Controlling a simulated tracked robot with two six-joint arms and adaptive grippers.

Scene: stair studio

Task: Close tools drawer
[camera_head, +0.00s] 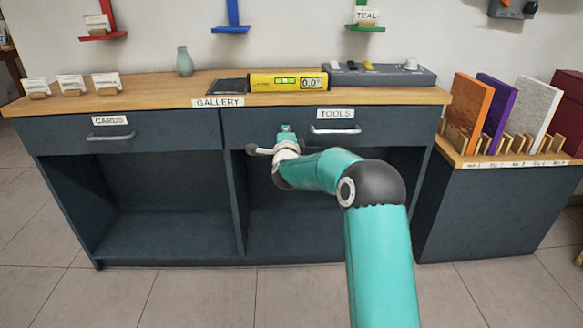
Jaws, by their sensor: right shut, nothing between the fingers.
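The tools drawer (398,128) is the right-hand drawer of the dark blue cabinet, under a TOOLS label (336,113). Its front looks about level with the cabinet, and no open gap shows. Its metal handle (336,130) is clear of the gripper. My right gripper (287,131) is shut and empty, in front of the left part of the drawer, left of the handle. I cannot tell whether it touches the front. My teal right arm hides part of the drawer's lower edge. My left gripper is not in view.
The cards drawer (165,130) is at left, above open shelves. A side cabinet (480,210) with colored panels stands right. Tiled floor lies in front.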

